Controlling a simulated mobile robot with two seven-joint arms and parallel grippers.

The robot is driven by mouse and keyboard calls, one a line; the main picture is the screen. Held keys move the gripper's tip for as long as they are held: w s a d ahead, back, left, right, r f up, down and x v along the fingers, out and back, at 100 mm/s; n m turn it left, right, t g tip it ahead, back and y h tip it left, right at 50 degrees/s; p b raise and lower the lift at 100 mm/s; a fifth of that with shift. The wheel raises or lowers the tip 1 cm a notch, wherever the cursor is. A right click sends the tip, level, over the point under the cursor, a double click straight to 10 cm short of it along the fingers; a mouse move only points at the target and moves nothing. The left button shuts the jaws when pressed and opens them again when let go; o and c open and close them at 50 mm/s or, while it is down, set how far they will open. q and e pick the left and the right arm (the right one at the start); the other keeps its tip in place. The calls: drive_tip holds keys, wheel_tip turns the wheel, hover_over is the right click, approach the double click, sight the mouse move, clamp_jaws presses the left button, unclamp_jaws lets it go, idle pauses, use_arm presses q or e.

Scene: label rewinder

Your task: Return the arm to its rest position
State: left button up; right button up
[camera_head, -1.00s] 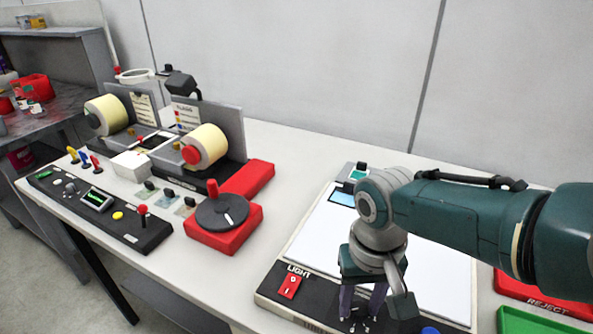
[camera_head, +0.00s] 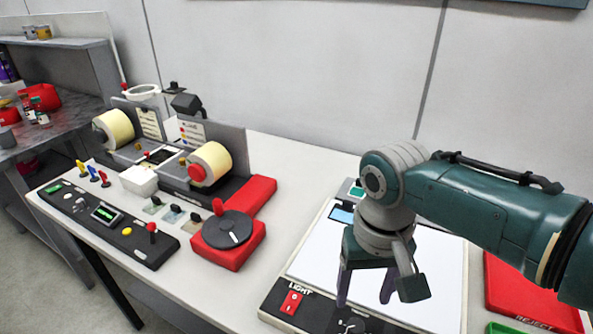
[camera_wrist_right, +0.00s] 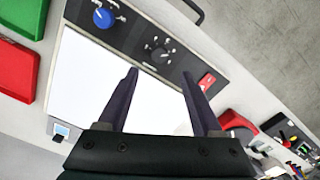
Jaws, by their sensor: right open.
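My right gripper (camera_head: 364,290) hangs over the front part of the white light panel (camera_head: 310,255) in the head view, its two dark fingers apart with nothing between them. In the right wrist view the open fingers (camera_wrist_right: 163,98) reach over the same white panel (camera_wrist_right: 85,75), toward its black control strip. My right arm (camera_head: 480,205) comes in from the right edge. My left gripper does not show in either view.
The label rewinder with its cream rolls (camera_head: 212,162) stands on the left of the table. A red base with a dark round dial (camera_head: 222,230) sits left of the panel. A red REJECT tray (camera_head: 525,285) and a green tray (camera_wrist_right: 15,68) lie right of the panel.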

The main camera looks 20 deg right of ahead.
drive_tip(key=shift+r, duration=0.55)
drive_tip(key=shift+s, duration=0.1)
drive_tip(key=s+a+r+n+t, duration=0.25)
drive_tip(key=s+r, duration=0.25)
drive_tip(key=s, duration=0.3)
drive_tip(key=s+a+r+n+t, duration=0.1)
drive_tip(key=s+r+n, duration=0.3)
drive_tip(key=s+r, duration=0.3)
wheel_tip(320, 180, up, 23)
drive_tip(key=p, duration=2.4)
drive_tip(key=shift+s+d, duration=0.2)
drive_tip(key=shift+s, duration=0.25)
